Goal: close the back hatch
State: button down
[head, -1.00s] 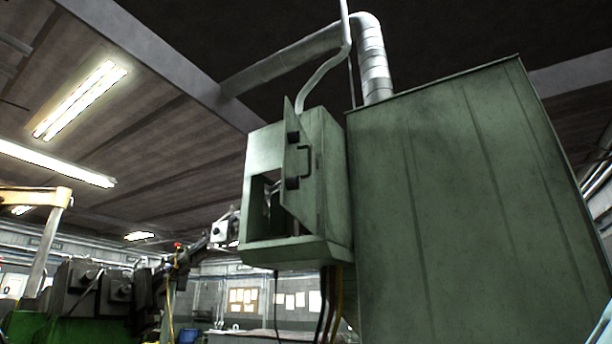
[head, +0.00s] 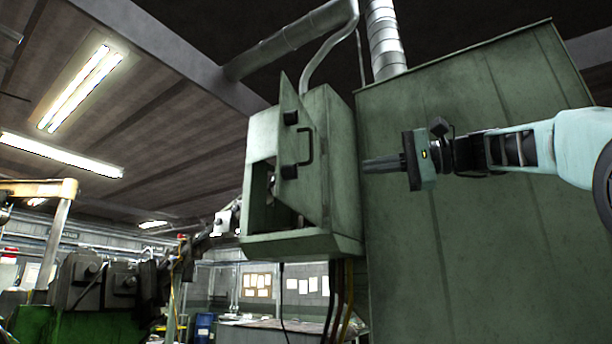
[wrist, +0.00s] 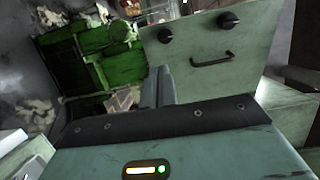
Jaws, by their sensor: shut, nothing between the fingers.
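The back hatch (head: 309,190) is a flat green door with two black knobs and a dark handle (head: 305,147), on the front of a green box (head: 342,170). It stands ajar, with a dark opening showing at its left. My gripper (head: 366,165) is shut and empty. In the head view it points left, to the right of the hatch and apart from it, in front of the large green cabinet. The wrist view shows the hatch (wrist: 215,85) ahead of the gripper's fingers (wrist: 160,86), with its knobs and handle facing me.
The large green cabinet (head: 455,240) fills the right side behind my arm. Cables (head: 338,300) hang below the box and a pipe (head: 325,55) rises above it. Dark machinery (head: 95,280) stands at the lower left. Open air lies left of the hatch.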

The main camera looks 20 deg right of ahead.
jog(key=p+x, duration=0.6)
jog(key=x, duration=0.7)
jog(key=shift+a+r, duration=0.35)
jog(key=shift+r, duration=0.15)
jog(key=shift+w, duration=0.1)
jog(key=shift+a, duration=0.1)
